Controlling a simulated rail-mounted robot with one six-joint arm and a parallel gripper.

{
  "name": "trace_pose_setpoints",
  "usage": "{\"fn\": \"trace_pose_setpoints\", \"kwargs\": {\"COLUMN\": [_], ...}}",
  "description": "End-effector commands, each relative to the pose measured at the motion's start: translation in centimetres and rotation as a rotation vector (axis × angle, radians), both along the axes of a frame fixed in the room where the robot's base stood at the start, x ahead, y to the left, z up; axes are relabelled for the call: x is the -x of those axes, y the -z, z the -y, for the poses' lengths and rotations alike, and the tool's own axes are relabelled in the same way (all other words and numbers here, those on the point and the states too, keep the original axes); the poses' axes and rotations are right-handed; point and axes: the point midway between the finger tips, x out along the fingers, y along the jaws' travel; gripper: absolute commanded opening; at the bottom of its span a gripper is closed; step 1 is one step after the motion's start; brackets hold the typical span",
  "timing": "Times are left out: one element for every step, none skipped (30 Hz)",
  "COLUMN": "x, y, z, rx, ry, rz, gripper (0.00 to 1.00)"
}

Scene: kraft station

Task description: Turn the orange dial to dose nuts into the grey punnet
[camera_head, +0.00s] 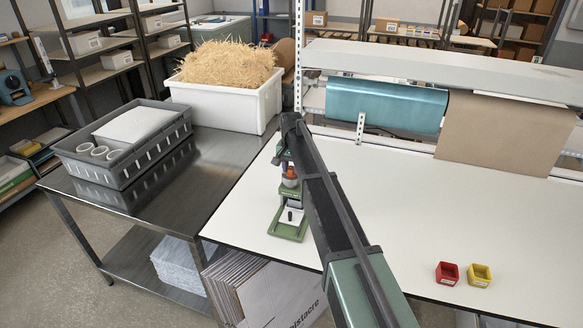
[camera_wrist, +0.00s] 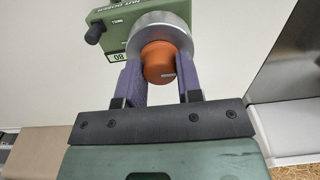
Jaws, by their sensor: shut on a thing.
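The green nut doser (camera_head: 287,228) stands on the white table, partly hidden by my arm in the head view. It also shows upside down in the wrist view (camera_wrist: 115,30), with a black knob, a label reading 80 and a round silver collar. The orange dial (camera_wrist: 158,62) sits at that collar; it also shows in the head view (camera_head: 290,173). My gripper (camera_wrist: 160,75) has its two purple fingers on either side of the orange dial, shut on it. I cannot make out a grey punnet in either view.
A red punnet (camera_head: 447,273) and a yellow punnet (camera_head: 480,275) stand at the right on the white table. A grey crate (camera_head: 122,165) and a white bin of straw (camera_head: 228,106) stand on the steel table at left. The table's middle is clear.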

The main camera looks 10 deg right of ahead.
Motion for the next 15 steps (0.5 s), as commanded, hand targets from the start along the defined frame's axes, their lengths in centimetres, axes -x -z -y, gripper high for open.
{"fn": "trace_pose_setpoints", "kwargs": {"x": [0.04,0.04,0.05,0.05,0.06,0.06,0.06,0.04,0.05,0.06,0.06,0.06,0.06,0.06,0.05], "y": [0.02,0.02,0.02,0.02,0.02,0.02,0.02,0.02,0.02,0.02,0.02,0.02,0.02,0.02,0.02], "z": [0.00,0.00,0.01,0.01,0.00,0.00,0.00,0.00,-0.01,0.00,0.00,0.00,0.00,0.00,0.01], "rx": [0.000,0.000,0.000,0.000,0.000,0.000,0.000,0.000,0.000,0.000,0.000,0.000,0.000,0.000,0.000], "ry": [0.005,0.007,0.009,0.010,0.010,0.010,0.010,0.010,0.010,0.010,0.010,0.010,0.009,0.009,0.009], "rz": [-0.001,-0.001,-0.001,-0.001,-0.001,-0.001,-0.001,-0.001,-0.001,-0.001,-0.001,-0.001,-0.001,-0.001,-0.001], "gripper": [0.09,0.09,0.09,0.09,0.09,0.09,0.09,0.09,0.09,0.09,0.09,0.09,0.09,0.38,0.44]}}
